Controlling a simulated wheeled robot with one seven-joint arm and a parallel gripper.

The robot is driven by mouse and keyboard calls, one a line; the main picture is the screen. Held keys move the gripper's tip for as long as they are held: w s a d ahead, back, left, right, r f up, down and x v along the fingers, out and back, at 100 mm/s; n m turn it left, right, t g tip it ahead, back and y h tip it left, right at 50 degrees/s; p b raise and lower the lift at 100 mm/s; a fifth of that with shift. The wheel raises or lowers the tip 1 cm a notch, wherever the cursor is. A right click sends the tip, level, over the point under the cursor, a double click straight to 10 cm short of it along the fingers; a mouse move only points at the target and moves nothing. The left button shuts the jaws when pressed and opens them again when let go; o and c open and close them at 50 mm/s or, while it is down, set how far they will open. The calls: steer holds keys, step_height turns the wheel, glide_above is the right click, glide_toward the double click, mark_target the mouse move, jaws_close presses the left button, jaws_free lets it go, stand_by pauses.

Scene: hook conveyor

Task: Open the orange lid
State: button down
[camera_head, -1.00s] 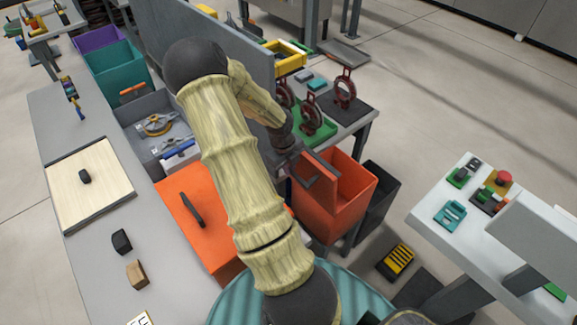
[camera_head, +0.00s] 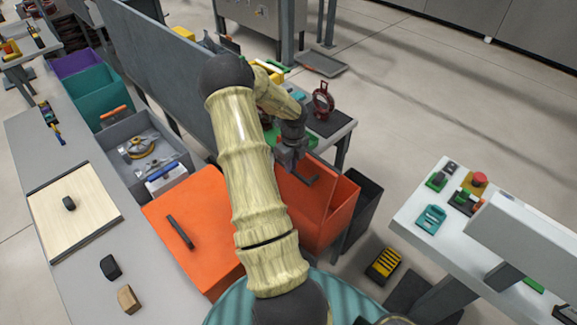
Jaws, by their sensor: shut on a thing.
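An orange bin (camera_head: 346,199) stands on the floor side, right of my arm. An orange panel (camera_head: 312,196), which looks like its lid, is raised and steeply tilted, with the bin's inside showing to its right. A dark handle (camera_head: 313,181) is on the panel. My gripper (camera_head: 297,170) is at the panel's upper part and shut, seemingly on this handle; the fingertips are small and partly hidden. A second orange lid (camera_head: 205,215) with a black handle (camera_head: 180,232) lies flat on a box at the left. My arm covers its right side.
A grey worktop (camera_head: 85,270) with a wooden board (camera_head: 72,212) and small blocks runs along the left. A grey tray (camera_head: 190,182) holds tools. A black bin (camera_head: 366,207) stands beside the orange one. A white table (camera_head: 418,210) is at the right, with open floor beyond.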

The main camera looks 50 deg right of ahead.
steer(key=c, duration=1.4)
jaws_free()
steer(key=shift+d+f, duration=0.1)
steer(key=shift+c, duration=0.2)
step_height(320, 180, up, 18)
steer(key=b, duration=0.4)
steer(key=shift+d+f, duration=0.25)
steer(key=shift+d, duration=0.05)
